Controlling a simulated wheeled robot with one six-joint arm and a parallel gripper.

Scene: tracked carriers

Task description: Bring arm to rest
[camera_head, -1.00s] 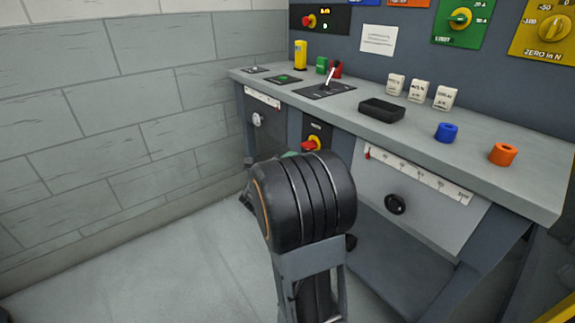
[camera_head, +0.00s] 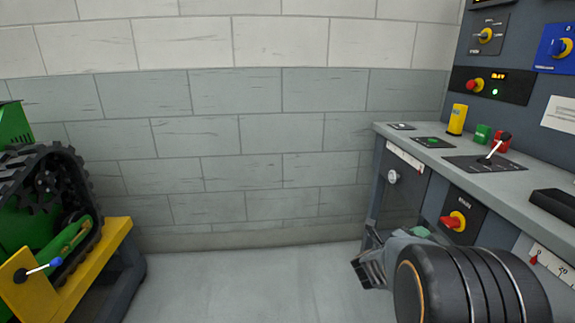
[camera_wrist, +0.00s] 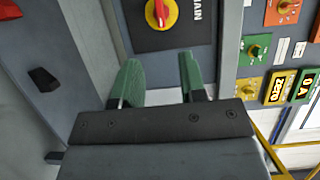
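My arm shows at the lower right of the head view, with a thick black ribbed joint (camera_head: 470,290) in front of the bench. Its end reaches left behind this joint, beside the bench's near leg, over the floor. In the wrist view my gripper (camera_wrist: 160,80) has two green fingers standing apart with nothing between them. A red and yellow rotary switch (camera_wrist: 161,12) on a dark plate lies beyond the fingertips. The fingers are mostly hidden in the head view.
The grey control bench (camera_head: 410,138) stands at the right, with a yellow cylinder (camera_head: 457,119) and a lever (camera_head: 495,146) on top. A green tracked machine with a yellow frame (camera_head: 118,232) stands at the left. Grey floor (camera_head: 250,285) between them is clear, up to the block wall (camera_head: 240,140).

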